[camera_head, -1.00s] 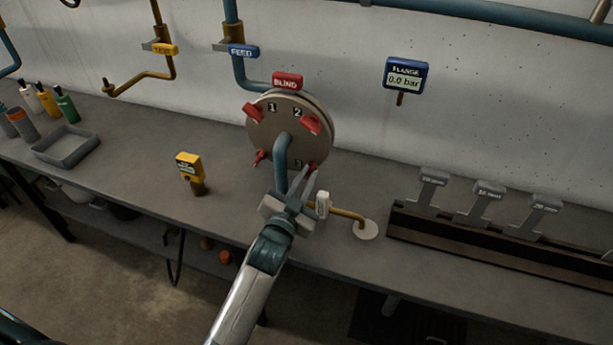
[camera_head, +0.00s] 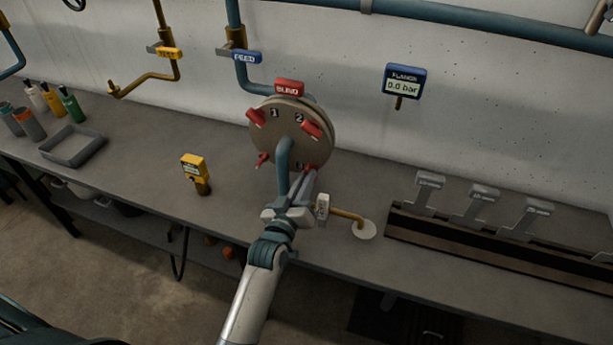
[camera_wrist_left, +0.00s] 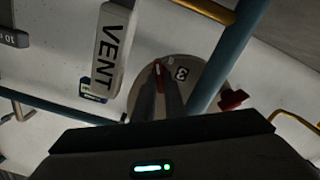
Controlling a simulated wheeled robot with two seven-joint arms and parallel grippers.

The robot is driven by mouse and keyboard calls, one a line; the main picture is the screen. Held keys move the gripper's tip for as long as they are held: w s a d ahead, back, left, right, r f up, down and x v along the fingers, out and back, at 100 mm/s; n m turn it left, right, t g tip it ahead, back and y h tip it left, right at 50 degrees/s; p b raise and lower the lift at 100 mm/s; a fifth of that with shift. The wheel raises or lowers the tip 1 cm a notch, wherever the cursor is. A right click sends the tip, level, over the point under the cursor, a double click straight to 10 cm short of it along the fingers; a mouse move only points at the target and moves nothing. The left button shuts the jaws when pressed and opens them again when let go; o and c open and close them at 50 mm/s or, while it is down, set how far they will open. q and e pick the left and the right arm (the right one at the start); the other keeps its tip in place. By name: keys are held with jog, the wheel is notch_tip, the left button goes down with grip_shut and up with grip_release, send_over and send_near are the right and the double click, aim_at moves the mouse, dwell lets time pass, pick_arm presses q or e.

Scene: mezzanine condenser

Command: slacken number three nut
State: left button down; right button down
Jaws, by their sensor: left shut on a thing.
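The round flange plate (camera_head: 283,150) stands upright on the blue pipe, with red wing nuts beside its numbers. The number three nut (camera_head: 308,168) is at the plate's lower right, mostly hidden by my left gripper (camera_head: 308,176). In the left wrist view, the gripper fingers (camera_wrist_left: 167,95) are shut on the red number three nut (camera_wrist_left: 158,76), beside the "3" mark. The number one nut (camera_head: 256,117), number two nut (camera_head: 312,130) and another red nut (camera_head: 262,159) at lower left are untouched. My right gripper is not in view.
The white VENT handle (camera_head: 322,206) on a brass pipe is close right of my gripper. The blue pipe (camera_head: 283,165) runs just left of it. The flange gauge (camera_head: 404,82) reads 0.0 bar. A rack of wrenches (camera_head: 478,203) stands right; a grey tray (camera_head: 72,147) lies left.

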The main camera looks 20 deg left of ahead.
pick_arm(q)
jog(key=n+p, duration=0.1)
jog(key=n, duration=0.3)
dwell(0.4)
jog(key=c, duration=1.8)
grip_release()
jog(key=shift+f, duration=0.1)
jog(key=shift+s+a+b, duration=0.2)
jog(key=shift+s+b, duration=1)
jog(key=shift+s, duration=3.15)
jog(key=shift+s+a+b, duration=0.15)
jog(key=shift+s+b, duration=1.05)
jog(key=shift+s, duration=3.15)
